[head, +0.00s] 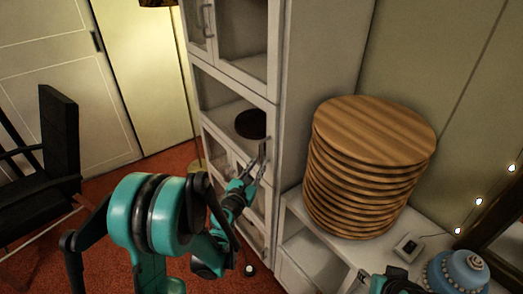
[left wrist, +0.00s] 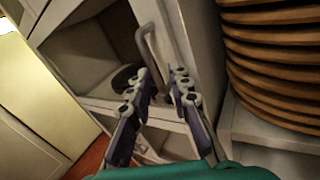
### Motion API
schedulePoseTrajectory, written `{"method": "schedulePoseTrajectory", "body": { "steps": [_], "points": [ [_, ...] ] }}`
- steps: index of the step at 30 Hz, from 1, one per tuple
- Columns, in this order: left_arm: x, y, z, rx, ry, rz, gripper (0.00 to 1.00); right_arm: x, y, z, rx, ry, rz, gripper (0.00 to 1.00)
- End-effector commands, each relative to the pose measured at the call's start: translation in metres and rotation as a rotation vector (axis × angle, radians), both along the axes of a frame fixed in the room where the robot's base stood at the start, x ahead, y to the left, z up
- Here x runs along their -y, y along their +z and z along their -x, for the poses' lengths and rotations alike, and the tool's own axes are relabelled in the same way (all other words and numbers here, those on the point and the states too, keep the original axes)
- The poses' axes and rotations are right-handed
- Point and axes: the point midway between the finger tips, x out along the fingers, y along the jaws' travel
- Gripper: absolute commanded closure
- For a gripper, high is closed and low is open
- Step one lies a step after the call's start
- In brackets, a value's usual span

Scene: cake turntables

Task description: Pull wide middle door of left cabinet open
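The tall white left cabinet (head: 320,50) stands at the centre of the head view. Its wide middle door (head: 233,82) has a pale frame; a dark round object shows behind it. I cannot tell whether it is fully closed. A grey upright bar handle (left wrist: 150,48) is on the door's right side and also shows in the head view (head: 265,150). My left gripper (left wrist: 163,80) is open, its fingertips apart around the handle's lower end, without visibly clamping it. It also shows in the head view (head: 256,172). My right gripper (head: 395,280) is partly visible at the bottom edge.
A tall stack of round wooden boards (head: 370,170) stands on a low white unit right of the cabinet. A blue cake (head: 455,272) and a small white box (head: 408,247) are nearby. A black chair (head: 55,140) stands at left on the red floor.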

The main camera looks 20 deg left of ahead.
Motion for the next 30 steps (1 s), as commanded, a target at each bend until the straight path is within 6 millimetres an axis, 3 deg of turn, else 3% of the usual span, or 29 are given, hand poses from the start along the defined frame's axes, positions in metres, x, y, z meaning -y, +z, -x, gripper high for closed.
{"method": "schedulePoseTrajectory", "body": {
  "steps": [6, 19, 30],
  "points": [
    [-0.013, -0.01, -0.011, 0.005, 0.045, 0.165, 0.81, 0.0, 0.002, 0.0, 0.0, 0.0, 0.0, 0.6],
    [-0.008, -0.01, -0.074, 0.005, 0.044, 0.164, 0.81, 0.0, -0.008, 0.0, 0.0, 0.0, 0.0, 0.6],
    [-0.007, -0.009, -0.082, 0.004, 0.044, 0.163, 0.81, 0.0, -0.009, 0.0, 0.0, 0.0, 0.0, 0.6]
  ]
}}
